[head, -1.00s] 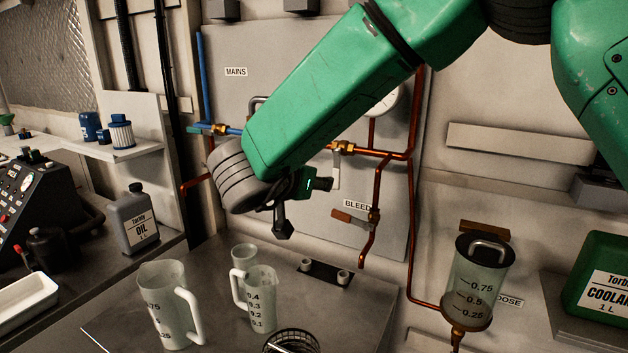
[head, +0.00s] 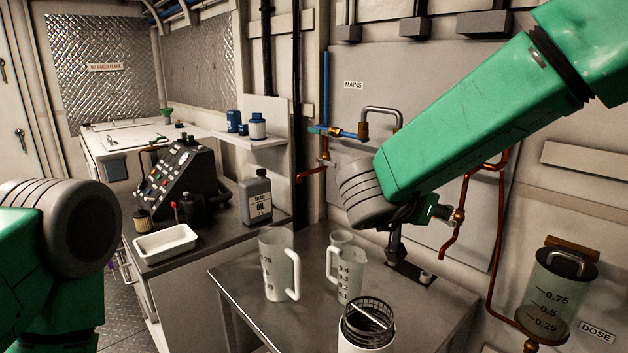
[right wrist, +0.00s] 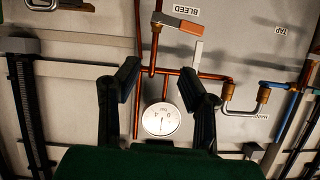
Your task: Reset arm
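The task names no object. My right arm reaches in from the upper right in the head view, with its dark right gripper (head: 396,244) in the air in front of the wall panel, behind the clear jugs. In the right wrist view the two fingers of the right gripper (right wrist: 163,82) stand apart with nothing between them. Beyond them are copper pipes and a round pressure gauge (right wrist: 161,118), with the BLEED valve handle (right wrist: 180,22) above. Part of my left arm shows at the left edge of the head view. Its gripper is out of view.
A metal table holds a large jug (head: 277,265), a smaller graduated jug (head: 350,275) and a wire basket (head: 368,318). An oil bottle (head: 256,202) and white tray (head: 166,242) stand on the left counter. A dosing cylinder (head: 558,290) is on the wall at right.

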